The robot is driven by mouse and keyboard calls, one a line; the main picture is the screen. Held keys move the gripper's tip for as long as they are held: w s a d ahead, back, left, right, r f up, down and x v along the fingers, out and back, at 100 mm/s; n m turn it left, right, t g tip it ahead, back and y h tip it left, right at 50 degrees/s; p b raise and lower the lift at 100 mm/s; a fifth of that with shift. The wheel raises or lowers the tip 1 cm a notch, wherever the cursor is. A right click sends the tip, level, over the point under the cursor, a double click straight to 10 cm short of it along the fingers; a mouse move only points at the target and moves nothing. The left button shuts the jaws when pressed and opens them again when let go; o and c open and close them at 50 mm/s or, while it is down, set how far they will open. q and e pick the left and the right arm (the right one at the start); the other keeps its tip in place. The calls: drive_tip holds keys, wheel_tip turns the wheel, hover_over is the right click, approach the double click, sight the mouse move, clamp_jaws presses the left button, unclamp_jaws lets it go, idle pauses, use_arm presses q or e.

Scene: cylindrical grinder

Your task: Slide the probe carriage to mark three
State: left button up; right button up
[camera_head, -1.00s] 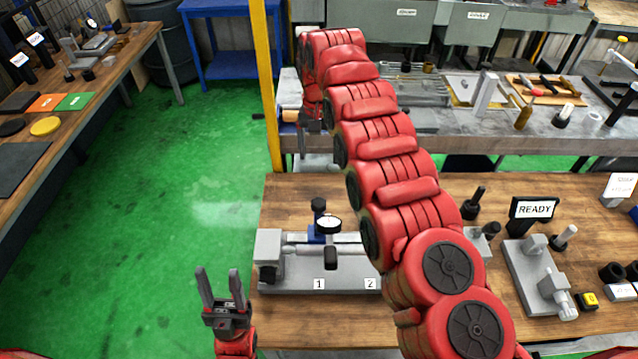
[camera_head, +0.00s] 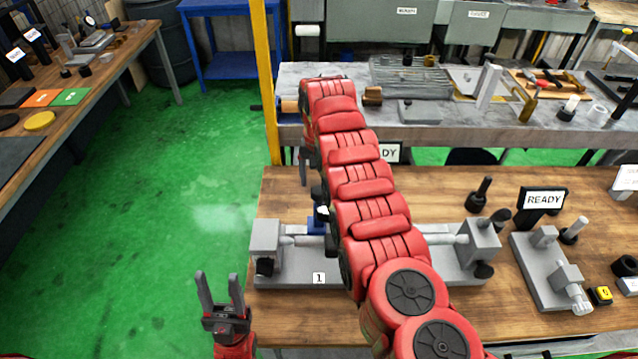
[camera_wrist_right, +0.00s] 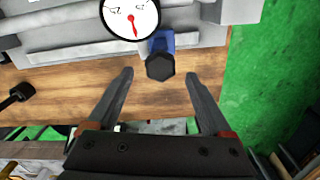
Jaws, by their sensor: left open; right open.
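The grey grinder (camera_head: 295,270) stands on the wooden table in the head view, with label 1 (camera_head: 319,278) on its front; other number labels are hidden behind my right arm. The probe carriage shows only as a blue piece (camera_head: 317,222) beside that arm. In the right wrist view, the blue carriage (camera_wrist_right: 163,42) has a black knob (camera_wrist_right: 160,66) and a white dial gauge (camera_wrist_right: 131,17) beside it. My right gripper (camera_wrist_right: 160,85) is open, its fingertips either side of and just short of the knob. My left gripper (camera_head: 221,285) is open and empty, left of the grinder.
A READY sign (camera_head: 543,199) and a second grey fixture (camera_head: 550,270) stand right of the grinder. A yellow post (camera_head: 267,90) rises behind the table's left end. A grey bench (camera_head: 430,120) with tools runs along the back. Green floor lies open at left.

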drive_tip(key=shift+w+f, duration=0.1)
drive_tip(key=shift+f, duration=1.35)
clamp_jaws()
